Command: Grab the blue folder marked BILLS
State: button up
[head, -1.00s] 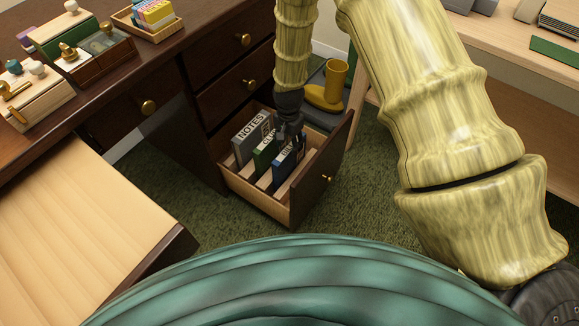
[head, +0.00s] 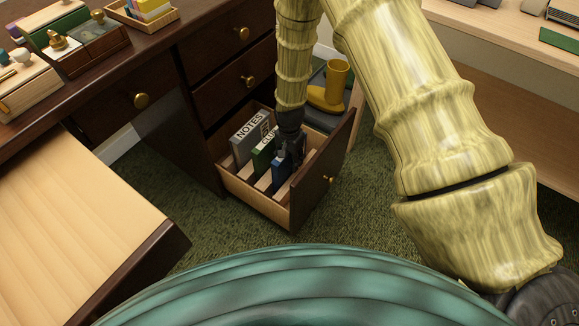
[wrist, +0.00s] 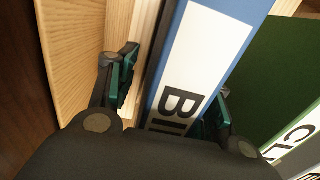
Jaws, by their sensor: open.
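The blue folder (head: 281,174) stands upright in the open lower drawer (head: 325,175), nearest the drawer front. In the wrist view, the blue folder (wrist: 206,48) has a white label with black letters, of which "BI" shows and the rest is hidden by my gripper. My gripper (head: 291,150) points down into the drawer over this folder. In the wrist view, the open fingers of my gripper (wrist: 173,92) are on either side of the folder, one by the wooden drawer wall and one toward the green folder. I cannot tell whether either finger touches it.
A green folder (head: 263,156) marked "CLU", partly hidden, and a grey folder (head: 243,151) marked NOTES stand behind the blue one. Yellow boots (head: 335,84) stand beyond the drawer. A desk with boxes is at left; a pale table is at right.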

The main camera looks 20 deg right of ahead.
grip_shut()
